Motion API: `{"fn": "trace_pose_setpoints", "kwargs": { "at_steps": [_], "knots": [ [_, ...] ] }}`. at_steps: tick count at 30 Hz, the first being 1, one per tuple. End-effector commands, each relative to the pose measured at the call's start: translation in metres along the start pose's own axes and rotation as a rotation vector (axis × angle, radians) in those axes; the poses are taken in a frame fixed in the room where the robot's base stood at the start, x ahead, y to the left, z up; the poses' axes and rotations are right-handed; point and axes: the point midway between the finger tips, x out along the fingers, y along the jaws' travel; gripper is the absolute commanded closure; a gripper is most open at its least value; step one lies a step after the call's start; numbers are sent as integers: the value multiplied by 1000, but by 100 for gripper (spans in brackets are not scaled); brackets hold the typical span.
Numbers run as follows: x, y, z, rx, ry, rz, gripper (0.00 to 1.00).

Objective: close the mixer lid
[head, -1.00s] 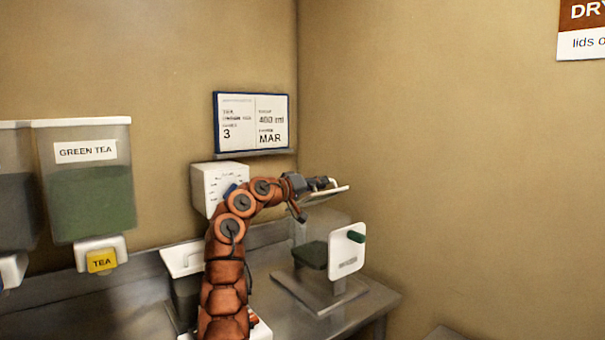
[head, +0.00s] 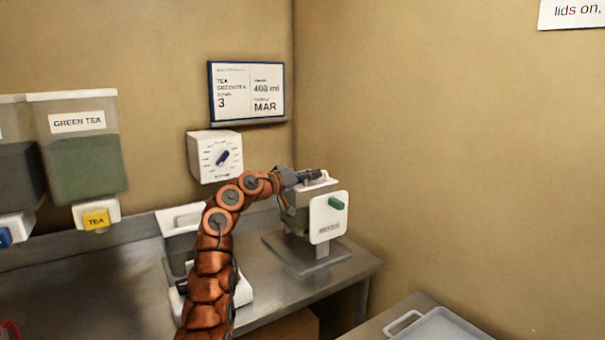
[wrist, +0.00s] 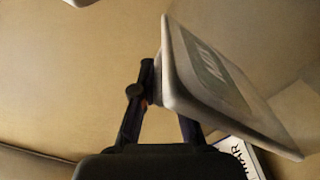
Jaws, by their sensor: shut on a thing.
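The mixer (head: 327,217) stands on the steel counter at the right, with a white front panel, a green knob and a grey base. Its pale lid (head: 322,183) lies roughly level over the mixer's top; a small gap there cannot be ruled out. My gripper (head: 312,176) is at the lid, shut on it. In the wrist view the lid (wrist: 222,80) is a pale slab with a grey-green label, and my gripper's dark fingers (wrist: 162,105) reach its near edge. My gripper hides part of the mixer's left and top.
A white dial box (head: 215,156) and a blue-framed board (head: 247,92) are on the wall behind. A green tea dispenser (head: 77,150) hangs at the left. A white-lidded container (head: 180,218) stands behind my arm. A grey tray (head: 440,325) is at the lower right.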

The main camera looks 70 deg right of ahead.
Motion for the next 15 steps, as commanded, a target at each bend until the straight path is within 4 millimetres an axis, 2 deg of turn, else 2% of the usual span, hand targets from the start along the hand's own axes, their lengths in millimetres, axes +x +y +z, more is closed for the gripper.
{"fn": "trace_pose_setpoints", "kwargs": {
  "at_steps": [10,11,15],
  "knots": [
    [1,-3,2,-6,-2,-3,100],
    [1,-3,2,-7,-2,-3,86],
    [0,-3,1,-6,-1,-4,72]
  ]
}}
